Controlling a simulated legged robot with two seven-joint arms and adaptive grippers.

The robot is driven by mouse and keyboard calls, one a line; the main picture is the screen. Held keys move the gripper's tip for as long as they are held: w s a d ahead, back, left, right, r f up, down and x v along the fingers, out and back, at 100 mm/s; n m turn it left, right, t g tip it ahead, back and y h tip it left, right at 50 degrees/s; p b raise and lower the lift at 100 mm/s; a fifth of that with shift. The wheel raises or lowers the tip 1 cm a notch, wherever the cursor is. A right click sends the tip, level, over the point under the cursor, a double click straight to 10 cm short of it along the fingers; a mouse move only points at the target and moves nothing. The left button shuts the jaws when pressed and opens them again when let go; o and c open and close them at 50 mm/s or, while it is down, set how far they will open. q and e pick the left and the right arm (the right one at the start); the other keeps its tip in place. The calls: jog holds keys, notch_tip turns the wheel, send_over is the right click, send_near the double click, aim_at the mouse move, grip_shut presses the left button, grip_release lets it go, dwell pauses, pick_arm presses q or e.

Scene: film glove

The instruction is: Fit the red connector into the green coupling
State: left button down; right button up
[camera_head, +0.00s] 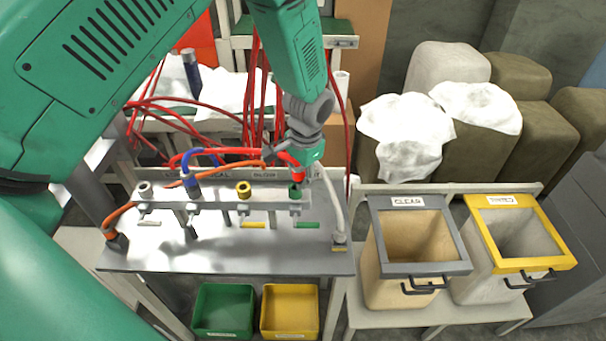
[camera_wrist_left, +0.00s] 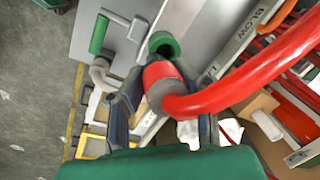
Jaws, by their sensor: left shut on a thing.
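The red connector (camera_head: 298,175) is on the end of a thick red hose. My left gripper (camera_head: 299,160) is shut on it and holds it just above the green coupling (camera_head: 295,191), at the right end of the coupling rail. In the left wrist view, the red connector (camera_wrist_left: 160,74) is between the fingers of my left gripper (camera_wrist_left: 162,97). The green coupling (camera_wrist_left: 163,44) is close in front of its end, with part of the dark opening showing. The connector is not seen inside the coupling; whether they touch is unclear. My right gripper is not in view.
A yellow coupling (camera_head: 243,189) and a pale coupling (camera_head: 144,190) stand open on the rail (camera_head: 222,207). A blue connector (camera_head: 191,181) is at another coupling. Red hoses hang behind. A white hose (camera_head: 331,200) runs down at right. The metal table (camera_head: 222,258) is mostly clear in front.

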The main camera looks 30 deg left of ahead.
pick_arm(q)
jog(key=shift+r, duration=0.15)
jog(key=shift+d+r, duration=0.15)
jog(key=shift+d, duration=0.45)
jog(key=shift+a, duration=0.95)
jog(key=shift+a+y, duration=0.15)
jog(key=shift+y, duration=0.15)
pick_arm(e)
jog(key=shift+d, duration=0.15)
pick_arm(q)
jog(key=shift+a, duration=0.15)
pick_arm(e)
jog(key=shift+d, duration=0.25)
pick_arm(q)
jog(key=shift+a, duration=0.25)
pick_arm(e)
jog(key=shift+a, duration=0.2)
pick_arm(q)
jog(key=shift+d, duration=0.2)
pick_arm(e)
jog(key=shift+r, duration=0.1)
pick_arm(q)
jog(key=shift+d, duration=0.3)
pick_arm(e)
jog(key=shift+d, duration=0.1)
